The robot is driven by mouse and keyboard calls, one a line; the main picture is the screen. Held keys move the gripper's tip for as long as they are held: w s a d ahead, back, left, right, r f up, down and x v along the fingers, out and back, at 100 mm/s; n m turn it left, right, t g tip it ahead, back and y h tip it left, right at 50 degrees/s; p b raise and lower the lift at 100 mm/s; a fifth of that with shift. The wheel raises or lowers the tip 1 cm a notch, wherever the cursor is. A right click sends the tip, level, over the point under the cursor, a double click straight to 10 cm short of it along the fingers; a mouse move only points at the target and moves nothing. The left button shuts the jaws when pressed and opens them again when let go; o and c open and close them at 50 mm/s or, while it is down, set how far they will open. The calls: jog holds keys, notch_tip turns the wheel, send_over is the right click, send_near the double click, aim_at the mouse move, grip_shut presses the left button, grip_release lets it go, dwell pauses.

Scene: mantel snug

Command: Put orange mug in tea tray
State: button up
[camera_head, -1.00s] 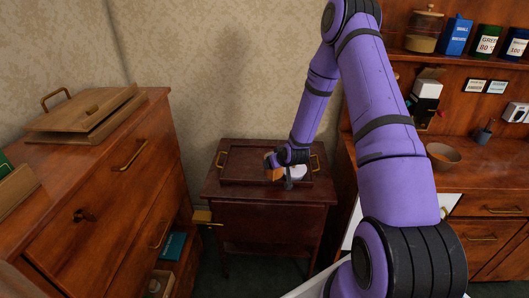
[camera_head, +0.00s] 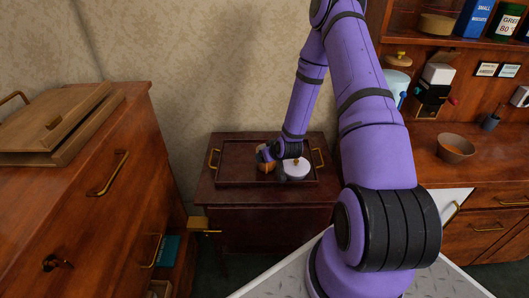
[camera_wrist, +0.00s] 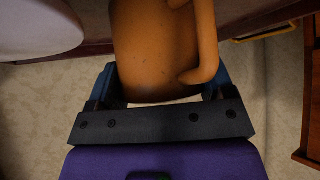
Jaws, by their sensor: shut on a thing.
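The orange mug (camera_head: 264,160) is in my gripper, over the left-middle of the tea tray in the head view. The wrist view shows the mug (camera_wrist: 155,45) large, with its handle to the right. My gripper (camera_wrist: 160,84) is shut on it, one finger on each side. The tea tray (camera_head: 232,184) is dark wood with brass handles and lies on a small dark wooden cabinet. My wrist partly hides the mug, and I cannot tell whether its base touches the tray.
A white lidded pot (camera_head: 297,170) stands on the tray, just right of my gripper; it also shows in the wrist view (camera_wrist: 40,25). A tall wooden chest (camera_head: 95,215) is at left. A counter with a brown bowl (camera_head: 455,148) is at right. The tray's left part is clear.

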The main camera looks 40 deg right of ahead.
jog(key=shift+f, duration=0.25)
jog(key=o, duration=1.2)
jog(key=shift+r, duration=0.1)
